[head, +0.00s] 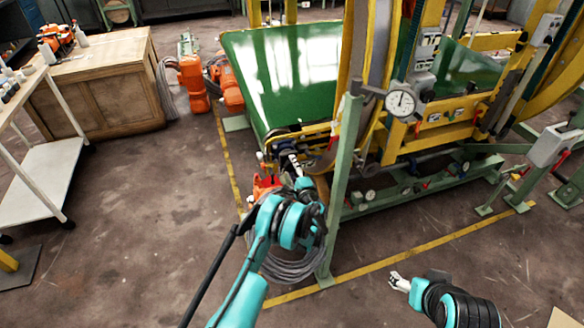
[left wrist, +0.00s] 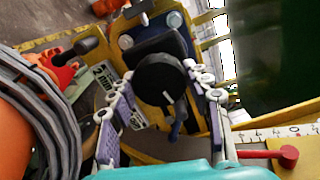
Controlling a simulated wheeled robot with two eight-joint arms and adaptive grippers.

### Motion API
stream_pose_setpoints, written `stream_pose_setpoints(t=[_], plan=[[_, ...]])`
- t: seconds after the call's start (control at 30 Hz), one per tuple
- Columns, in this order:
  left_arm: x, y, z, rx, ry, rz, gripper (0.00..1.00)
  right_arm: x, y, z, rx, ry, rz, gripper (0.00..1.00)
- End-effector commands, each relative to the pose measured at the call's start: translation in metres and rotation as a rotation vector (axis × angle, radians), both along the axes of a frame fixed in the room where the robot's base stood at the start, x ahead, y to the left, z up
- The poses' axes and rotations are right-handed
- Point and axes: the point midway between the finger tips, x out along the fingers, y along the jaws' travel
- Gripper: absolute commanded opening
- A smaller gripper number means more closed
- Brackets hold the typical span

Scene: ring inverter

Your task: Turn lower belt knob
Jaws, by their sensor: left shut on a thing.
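The ring inverter is a yellow and green machine (head: 352,60) with a wide green panel (head: 285,70). In the left wrist view a round black knob (left wrist: 160,78) with a short white mark sits on a yellow mount, between the two purple-and-grey fingers of my left gripper (left wrist: 163,100). The gripper is shut on the knob. In the head view my left gripper (head: 292,163) reaches the machine's lower left part, and I cannot make out the knob there. My right gripper (head: 398,282) hangs over the floor at the lower right, apart from the machine; its finger opening is unclear.
A green post (head: 343,190) stands just right of my left arm. Coiled grey cable (left wrist: 40,105) and orange parts lie close left of the gripper. A red-knobbed lever (left wrist: 288,156) and a scale (left wrist: 280,133) are at lower right. A wooden cabinet (head: 100,95) stands left.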

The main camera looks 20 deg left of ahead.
Motion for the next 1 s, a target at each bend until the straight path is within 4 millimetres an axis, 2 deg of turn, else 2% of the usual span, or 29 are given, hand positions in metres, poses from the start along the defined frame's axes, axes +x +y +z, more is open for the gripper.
stream_pose_setpoints(t=[1.0], plan=[[-0.0003, 0.0002, -0.0013, 0.799, 0.541, -0.001, 0.20, 0.0000, 0.0000, 0.0000, 0.000, 0.000, 0.000, 0.70]])
